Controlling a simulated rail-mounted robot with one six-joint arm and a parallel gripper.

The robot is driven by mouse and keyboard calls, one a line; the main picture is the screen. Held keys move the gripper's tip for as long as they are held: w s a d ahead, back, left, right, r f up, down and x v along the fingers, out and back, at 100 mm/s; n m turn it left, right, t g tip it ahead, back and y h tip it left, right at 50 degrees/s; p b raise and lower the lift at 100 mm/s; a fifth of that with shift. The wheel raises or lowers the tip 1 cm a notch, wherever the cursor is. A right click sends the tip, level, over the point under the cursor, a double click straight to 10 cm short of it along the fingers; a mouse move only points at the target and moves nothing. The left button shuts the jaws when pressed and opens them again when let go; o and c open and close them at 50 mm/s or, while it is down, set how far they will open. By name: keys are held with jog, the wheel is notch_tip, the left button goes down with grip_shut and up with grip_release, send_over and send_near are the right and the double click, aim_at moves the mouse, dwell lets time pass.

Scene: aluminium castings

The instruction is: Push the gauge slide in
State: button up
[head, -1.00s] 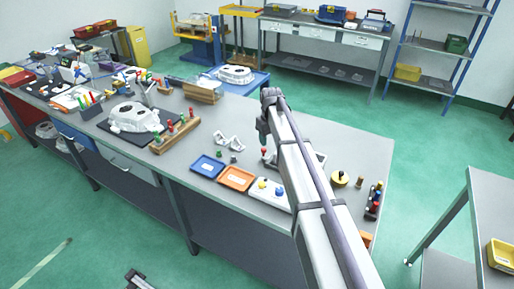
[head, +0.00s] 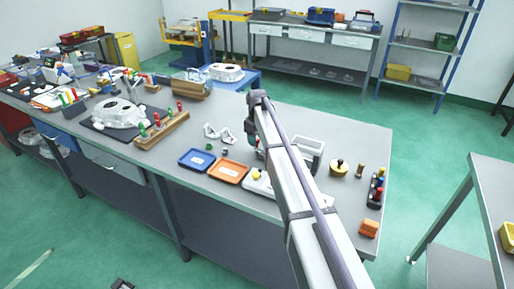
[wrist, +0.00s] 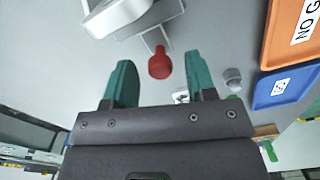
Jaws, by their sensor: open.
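In the wrist view, a red knob (wrist: 160,63) stands at the end of a thin light bracket (wrist: 152,38) that runs from a pale metal gauge body (wrist: 118,14) at the top. I take this to be the slide's handle. My gripper (wrist: 160,80) is open, with its two green fingers on either side of the knob's line and clear gaps on both sides. I cannot tell how far it is from the knob in depth. In the head view, my gripper (head: 251,138) is over the bench beside the grey gauge frame (head: 312,146); my arm hides the knob there.
A blue tray (head: 197,159) and an orange tray (head: 228,171) lie left of my gripper. A yellow round piece (head: 339,168), a rack of coloured handles (head: 376,187) and an orange block (head: 369,228) are at right.

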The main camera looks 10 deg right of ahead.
jog(key=shift+c, duration=0.4)
grip_shut()
